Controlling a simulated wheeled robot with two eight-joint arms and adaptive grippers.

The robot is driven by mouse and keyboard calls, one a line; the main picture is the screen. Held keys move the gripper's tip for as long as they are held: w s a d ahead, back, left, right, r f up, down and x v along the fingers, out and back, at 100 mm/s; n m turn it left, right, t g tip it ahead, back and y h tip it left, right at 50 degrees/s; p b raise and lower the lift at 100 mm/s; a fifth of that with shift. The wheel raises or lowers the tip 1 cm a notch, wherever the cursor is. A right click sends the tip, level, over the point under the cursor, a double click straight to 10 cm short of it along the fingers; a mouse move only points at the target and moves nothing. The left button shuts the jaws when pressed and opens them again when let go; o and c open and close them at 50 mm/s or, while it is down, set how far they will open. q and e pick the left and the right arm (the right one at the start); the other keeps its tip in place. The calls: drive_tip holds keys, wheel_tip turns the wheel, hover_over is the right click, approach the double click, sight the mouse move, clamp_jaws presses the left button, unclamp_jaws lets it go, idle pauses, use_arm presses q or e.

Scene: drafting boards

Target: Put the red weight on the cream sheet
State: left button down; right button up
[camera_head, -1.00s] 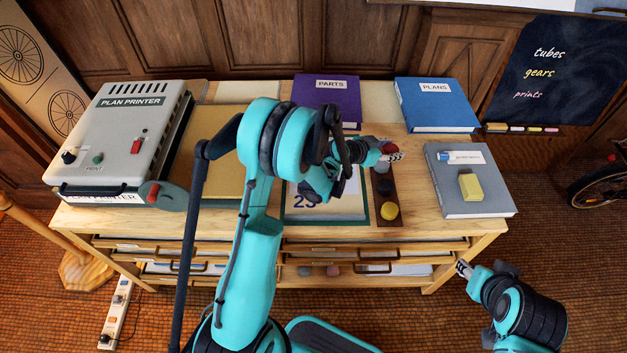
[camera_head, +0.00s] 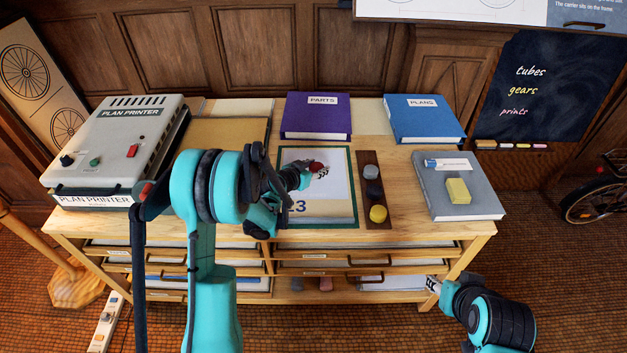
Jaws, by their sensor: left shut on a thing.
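My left gripper (camera_head: 322,171) is shut on the red weight (camera_head: 317,166) over the upper part of a green-bordered board (camera_head: 353,190). Whether the weight touches the surface below, I cannot tell. The board bears a pale sheet (camera_head: 338,183), whitish above and cream below, with a blue "23" on the cream part. My arm hides its left side. Other cream paper (camera_head: 371,120) lies at the back, between the purple and blue books. My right gripper (camera_head: 432,285) is low at the front right, by the drawers, away from the weight; its fingers are too small to read.
A dark brown rack (camera_head: 372,200) right of the board holds a grey weight (camera_head: 370,171), a dark one and a yellow one (camera_head: 378,213). The plan printer (camera_head: 120,140) stands left. A grey book (camera_head: 470,205) with a yellow block lies right. Purple (camera_head: 316,120) and blue (camera_head: 424,122) books lie behind.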

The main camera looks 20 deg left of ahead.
sight(314, 181)
use_arm(q)
drive_tip(key=shift+w+a+f, duration=0.2)
drive_tip(key=shift+a+f, duration=0.2)
drive_tip(key=shift+a, duration=0.1)
wheel_tip(314, 181, down, 4)
drive_tip(key=shift+b, duration=1.2)
drive_tip(key=shift+r, duration=0.15)
drive_tip(key=c, duration=0.9)
unclamp_jaws()
drive_tip(key=shift+o, duration=0.2)
